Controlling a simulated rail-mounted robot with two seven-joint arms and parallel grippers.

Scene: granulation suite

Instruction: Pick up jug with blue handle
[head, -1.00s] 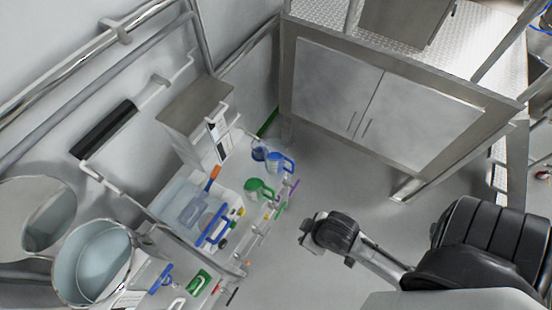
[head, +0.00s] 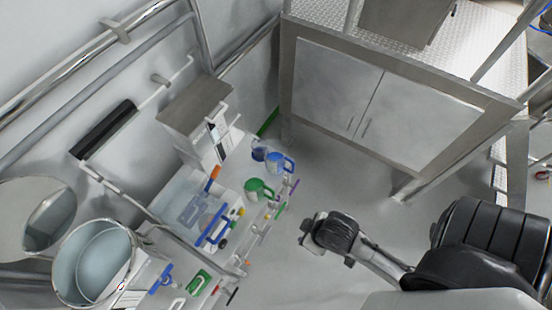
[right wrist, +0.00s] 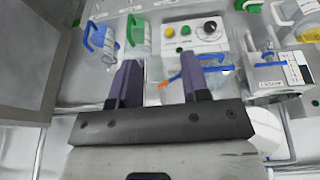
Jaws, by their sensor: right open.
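The jug with blue handle (head: 275,162) stands at the far end of the wall bench in the head view, its handle to the right. In the right wrist view the clear jug with blue handle (right wrist: 105,46) is at the upper left. A jug with green handle (head: 254,189) stands nearer; it also shows in the right wrist view (right wrist: 139,36). My right gripper (right wrist: 158,68) is open, with two purple fingers apart and nothing held between them. In the head view my right arm's end is right of the bench, apart from the jugs. My left gripper is out of view.
A clear tub (head: 176,212) with blue-handled and orange-handled tools sits on the bench. A control box with buttons (right wrist: 196,36) shows in the right wrist view. A large steel bucket (head: 83,283) is at lower left. A steel cabinet (head: 375,100) stands behind; floor between is clear.

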